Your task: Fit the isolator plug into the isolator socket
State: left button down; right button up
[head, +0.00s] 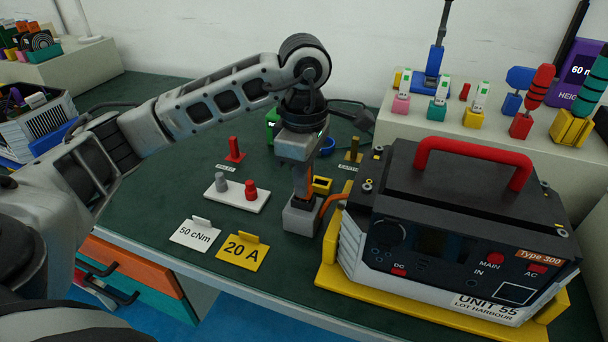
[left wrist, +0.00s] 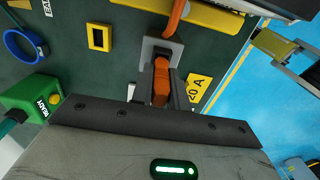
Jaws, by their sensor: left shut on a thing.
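My left gripper (head: 303,190) points straight down over the table and is shut on the orange isolator plug (left wrist: 162,82). The plug is upright between the fingers, directly above the grey block (head: 302,217) that looks like the isolator socket. The socket also shows in the left wrist view (left wrist: 152,50), just beyond the fingertips. Plug and socket appear to meet, but the fingers hide the joint, so I cannot tell how deep the plug sits. An orange cable (head: 333,201) runs from the grey block toward the unit.
The black unit (head: 455,215) with its red handle stands close right on a yellow base. A white base (head: 237,196) with grey and red posts, a "20 A" card (head: 243,252) and a "50 cNm" card (head: 196,233) lie left. A yellow block (head: 321,185) is just behind.

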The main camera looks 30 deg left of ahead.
pick_arm(q)
jog(key=shift+f+b, duration=0.6)
jog(key=shift+f, duration=0.2)
pick_arm(e)
jog(key=shift+f, duration=0.7)
pick_arm(q)
jog(key=c, duration=1.3)
grip_release()
pick_arm(e)
jog(key=shift+r, duration=0.1)
pick_arm(q)
notch_tip(320, 180, up, 16)
jog(key=p, duration=0.3)
jog(key=shift+p, duration=0.4)
pick_arm(e)
notch_tip(320, 180, up, 3)
jog(key=shift+r, duration=0.1)
